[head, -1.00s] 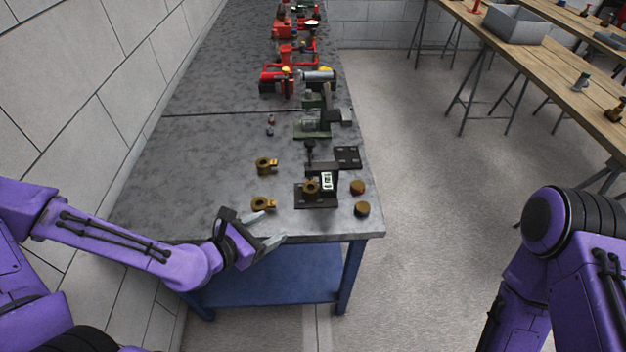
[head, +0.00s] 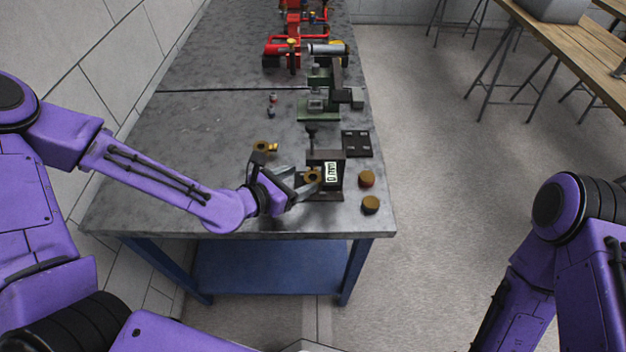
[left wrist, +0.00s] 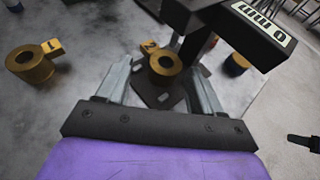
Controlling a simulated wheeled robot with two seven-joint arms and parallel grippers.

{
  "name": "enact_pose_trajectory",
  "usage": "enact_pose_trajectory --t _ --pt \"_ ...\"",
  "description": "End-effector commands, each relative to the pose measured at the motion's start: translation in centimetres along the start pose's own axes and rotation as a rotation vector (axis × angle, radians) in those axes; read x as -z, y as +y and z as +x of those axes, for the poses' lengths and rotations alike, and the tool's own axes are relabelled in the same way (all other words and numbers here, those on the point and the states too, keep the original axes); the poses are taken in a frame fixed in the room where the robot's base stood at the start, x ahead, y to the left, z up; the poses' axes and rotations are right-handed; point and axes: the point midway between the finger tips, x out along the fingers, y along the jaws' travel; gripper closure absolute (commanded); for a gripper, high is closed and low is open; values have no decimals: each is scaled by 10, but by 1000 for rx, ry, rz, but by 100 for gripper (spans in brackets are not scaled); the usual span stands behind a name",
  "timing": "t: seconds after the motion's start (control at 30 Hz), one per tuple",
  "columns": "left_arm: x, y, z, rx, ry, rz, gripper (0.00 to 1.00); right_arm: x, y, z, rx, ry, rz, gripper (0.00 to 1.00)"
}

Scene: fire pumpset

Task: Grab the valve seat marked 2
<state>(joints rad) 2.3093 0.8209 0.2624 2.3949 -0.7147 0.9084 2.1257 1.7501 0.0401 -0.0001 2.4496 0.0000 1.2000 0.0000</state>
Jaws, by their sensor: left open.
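The valve seat marked 2 is a brass ring with a tag (left wrist: 163,66). In the left wrist view it sits at the dark slotted base of a gauge fixture, and in the head view its ring (head: 312,176) shows at the fixture's front. My left gripper (head: 301,183) is open, with its fingers on either side of this seat; I cannot tell whether they touch it. A similar seat marked 1 (left wrist: 30,65) lies on the table to the left, and also shows in the head view (head: 262,147). My right gripper is out of view.
The dark fixture (head: 327,165) carries a "0 mm" label and stands close beyond my fingers. Two brass caps (head: 369,204) lie right of it near the table edge. A green-based device (head: 320,107) and red pump parts (head: 290,52) stand farther back.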

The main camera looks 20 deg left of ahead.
Motion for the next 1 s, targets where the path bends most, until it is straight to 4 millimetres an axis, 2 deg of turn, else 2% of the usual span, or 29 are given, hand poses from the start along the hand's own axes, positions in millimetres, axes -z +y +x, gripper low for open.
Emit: enact_pose_trajectory --t 0.2,0.47,0.6,0.67,1.0 --pt "0 -1 33 -1 2 2 34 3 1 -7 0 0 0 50" --pt "0 -1 38 -2 -1 -1 34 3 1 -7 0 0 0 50" --pt "0 -1 38 -2 0 0 79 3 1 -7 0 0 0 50" --pt "0 -1 38 -2 0 0 99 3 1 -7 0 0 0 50" --pt "-3 -1 37 -3 -2 0 100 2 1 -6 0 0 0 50"
